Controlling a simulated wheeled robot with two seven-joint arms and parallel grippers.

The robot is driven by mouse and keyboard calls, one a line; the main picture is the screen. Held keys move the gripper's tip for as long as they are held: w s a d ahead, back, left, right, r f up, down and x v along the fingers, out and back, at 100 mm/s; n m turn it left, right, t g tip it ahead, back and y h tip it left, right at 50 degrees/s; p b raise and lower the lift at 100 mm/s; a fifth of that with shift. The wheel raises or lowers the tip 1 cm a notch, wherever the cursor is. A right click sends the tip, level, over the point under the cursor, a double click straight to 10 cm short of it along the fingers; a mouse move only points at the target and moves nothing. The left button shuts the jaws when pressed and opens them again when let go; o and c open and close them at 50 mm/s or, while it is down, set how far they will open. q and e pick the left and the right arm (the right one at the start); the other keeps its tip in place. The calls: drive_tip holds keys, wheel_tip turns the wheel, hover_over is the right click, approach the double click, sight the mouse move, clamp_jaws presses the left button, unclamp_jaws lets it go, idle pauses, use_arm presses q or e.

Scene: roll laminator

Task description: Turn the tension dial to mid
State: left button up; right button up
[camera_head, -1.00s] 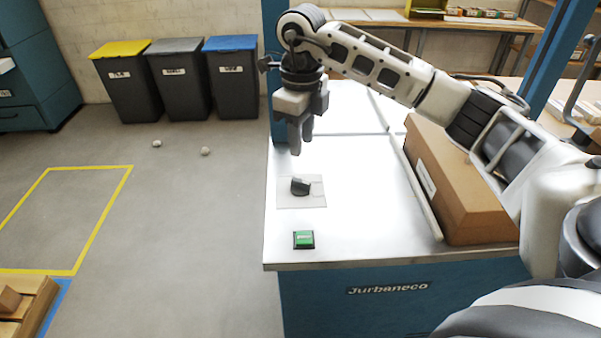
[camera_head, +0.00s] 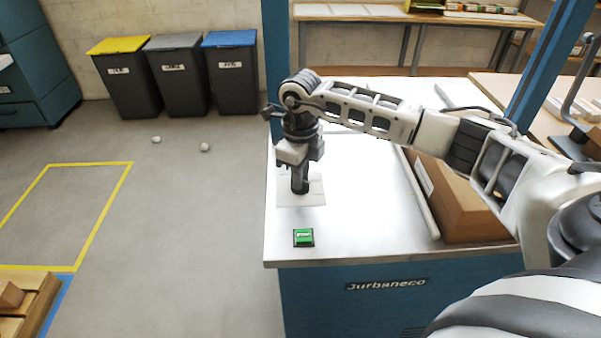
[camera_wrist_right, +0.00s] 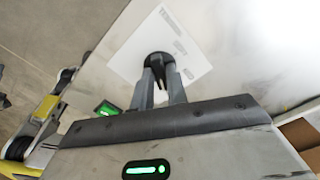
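The black tension dial (camera_wrist_right: 158,59) sits on a pale printed plate (camera_head: 312,198) on the bench top. My right gripper (camera_head: 299,188) points down at the dial and hides most of it in the head view. In the right wrist view, the two fingers (camera_wrist_right: 160,80) are apart, with their tips at the dial and part of its dark knob between them. Whether they press on it I cannot tell. The dial's pointer and the marks on the plate are not readable. My left gripper is not in view.
A green button (camera_head: 303,237) sits on the bench near its front edge, close to the plate. A brown box (camera_head: 462,205) and a long pale bar (camera_head: 421,198) lie to the right under my right arm. The bench top (camera_head: 365,225) between is clear.

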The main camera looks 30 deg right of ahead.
clamp_jaws()
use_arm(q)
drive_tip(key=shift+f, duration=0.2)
use_arm(e)
drive_tip(key=shift+n+b, duration=0.75)
drive_tip(key=shift+n, duration=0.25)
drive_tip(key=shift+n+b, duration=0.85)
drive_tip(key=shift+n, duration=0.35)
drive_tip(key=n+b, duration=0.2)
drive_tip(key=n, duration=0.1)
drive_tip(key=shift+n, duration=0.4)
drive_tip(key=n+b, duration=0.1)
drive_tip(key=n, duration=0.1)
drive_tip(key=shift+n, duration=0.3)
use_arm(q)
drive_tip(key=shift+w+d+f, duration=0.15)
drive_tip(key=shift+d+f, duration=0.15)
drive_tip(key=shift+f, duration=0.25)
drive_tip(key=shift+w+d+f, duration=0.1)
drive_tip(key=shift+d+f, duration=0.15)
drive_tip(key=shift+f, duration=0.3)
use_arm(e)
drive_tip(key=shift+r+n, duration=0.1)
drive_tip(key=shift+n, duration=0.4)
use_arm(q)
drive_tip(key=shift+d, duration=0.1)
